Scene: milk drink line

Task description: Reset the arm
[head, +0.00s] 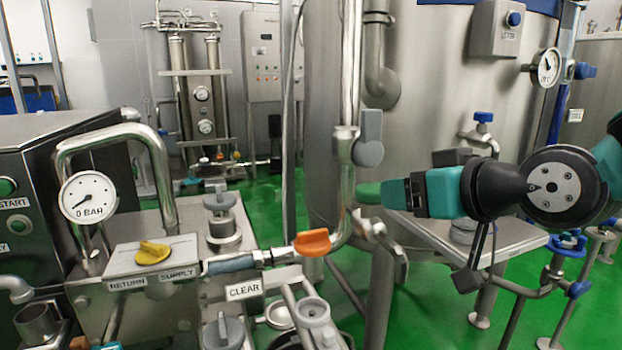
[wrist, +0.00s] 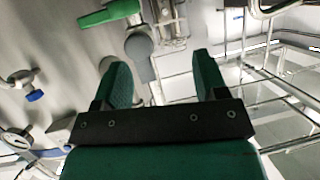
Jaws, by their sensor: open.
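My gripper (head: 392,194) is at the right of the head view, at the end of my black and teal arm, pointing left in front of the large steel tank. In the wrist view its two green-padded fingers (wrist: 160,82) stand wide apart with nothing between them. A vertical steel pipe with a grey lever valve (head: 368,140) is to the left of the gripper in the head view. The grey lever also shows beyond the fingers in the wrist view (wrist: 140,52). A green handle (wrist: 110,14) is farther off there.
A steel box with a yellow knob (head: 152,252) and a pressure gauge (head: 88,197) stand at the left. An orange valve handle (head: 312,242) is at lower centre. The steel tank (head: 440,70) and a metal table (head: 505,240) are close to my arm. Green floor shows between them.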

